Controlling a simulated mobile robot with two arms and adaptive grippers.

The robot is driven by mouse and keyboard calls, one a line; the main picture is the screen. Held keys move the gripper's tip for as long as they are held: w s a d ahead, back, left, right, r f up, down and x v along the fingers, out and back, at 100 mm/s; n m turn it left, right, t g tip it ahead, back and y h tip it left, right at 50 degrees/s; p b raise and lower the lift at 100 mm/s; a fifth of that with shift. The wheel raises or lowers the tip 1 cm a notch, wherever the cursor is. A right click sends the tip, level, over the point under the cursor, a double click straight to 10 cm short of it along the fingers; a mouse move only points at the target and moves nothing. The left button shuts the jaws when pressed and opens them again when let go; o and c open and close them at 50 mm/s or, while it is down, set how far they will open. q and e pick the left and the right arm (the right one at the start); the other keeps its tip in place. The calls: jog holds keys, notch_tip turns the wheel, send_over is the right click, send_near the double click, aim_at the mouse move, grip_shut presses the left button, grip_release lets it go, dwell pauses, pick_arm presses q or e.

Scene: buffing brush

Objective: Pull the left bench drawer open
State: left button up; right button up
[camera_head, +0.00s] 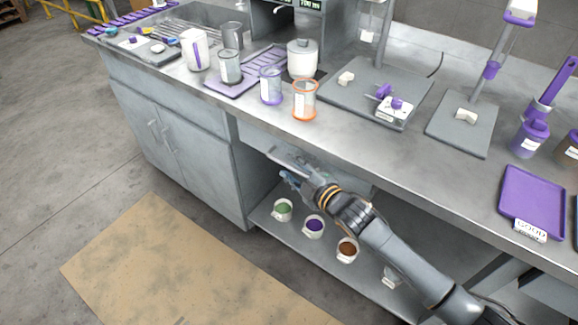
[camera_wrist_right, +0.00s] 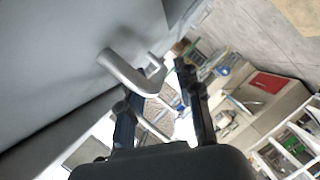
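The left bench drawer (camera_head: 258,138) is a grey front under the worktop, right of the cabinet doors; it looks shut, though my right arm hides part of it. Its metal bar handle (camera_head: 284,160) sticks out from the front. The handle (camera_wrist_right: 132,74) looms large in the right wrist view, against the grey drawer front (camera_wrist_right: 70,60). My right gripper (camera_head: 289,178) is at the handle. In the wrist view, the fingers of this gripper (camera_wrist_right: 155,95) are apart, with the handle's bar between or just ahead of their tips; contact is unclear. My left gripper is out of view.
The worktop (camera_head: 230,100) above carries cups, a white canister (camera_head: 302,60), an orange-rimmed beaker (camera_head: 305,100) and a purple tray (camera_head: 532,200). A lower shelf (camera_head: 262,218) holds several small cups below my right arm. The floor in front, with a tan mat (camera_head: 170,265), is clear.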

jog(key=shift+x, duration=0.8)
grip_shut()
jog(key=shift+f, duration=0.1)
